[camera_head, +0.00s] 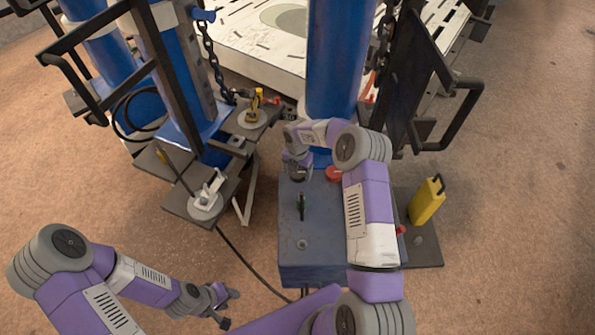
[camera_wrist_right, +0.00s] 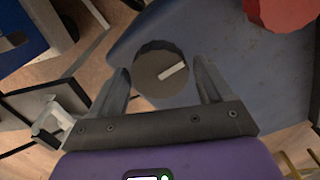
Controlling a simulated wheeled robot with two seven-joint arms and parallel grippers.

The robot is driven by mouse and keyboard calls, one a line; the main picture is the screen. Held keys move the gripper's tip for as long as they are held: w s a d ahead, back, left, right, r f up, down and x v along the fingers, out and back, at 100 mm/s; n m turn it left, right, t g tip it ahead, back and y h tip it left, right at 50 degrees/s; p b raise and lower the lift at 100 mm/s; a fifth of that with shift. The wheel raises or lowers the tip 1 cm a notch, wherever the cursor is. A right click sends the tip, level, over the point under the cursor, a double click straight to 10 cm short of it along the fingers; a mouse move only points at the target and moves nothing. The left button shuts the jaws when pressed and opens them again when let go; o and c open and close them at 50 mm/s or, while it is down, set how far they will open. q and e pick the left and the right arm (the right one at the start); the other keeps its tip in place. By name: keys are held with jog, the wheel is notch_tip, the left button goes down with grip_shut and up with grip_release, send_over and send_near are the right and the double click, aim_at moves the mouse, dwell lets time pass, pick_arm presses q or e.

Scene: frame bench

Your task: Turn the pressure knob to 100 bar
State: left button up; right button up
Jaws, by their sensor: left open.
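The dark round knob (camera_wrist_right: 160,70) with a white pointer line sits on the blue-grey box (camera_head: 285,245). In the right wrist view the pointer slants up to the right. No scale or bar numbers are readable. My right gripper (camera_wrist_right: 162,75) is open, with one finger on each side of the knob and a small gap showing on both sides. In the head view my right gripper (camera_head: 298,163) is above the far left part of the box and mostly hides the knob. My left gripper (camera_head: 226,306) is open and empty at the lower left, away from the box.
A red round button (camera_head: 333,173) is right of the knob, also in the right wrist view (camera_wrist_right: 281,12). A yellow canister (camera_head: 426,200) stands at right. Small side plates (camera_head: 178,205) are at left.

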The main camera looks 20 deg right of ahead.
jog(key=shift+o, duration=0.6)
jog(key=shift+r, duration=0.1)
notch_tip(320, 180, up, 7)
jog(key=shift+r+p, duration=0.2)
jog(key=shift+p, duration=0.85)
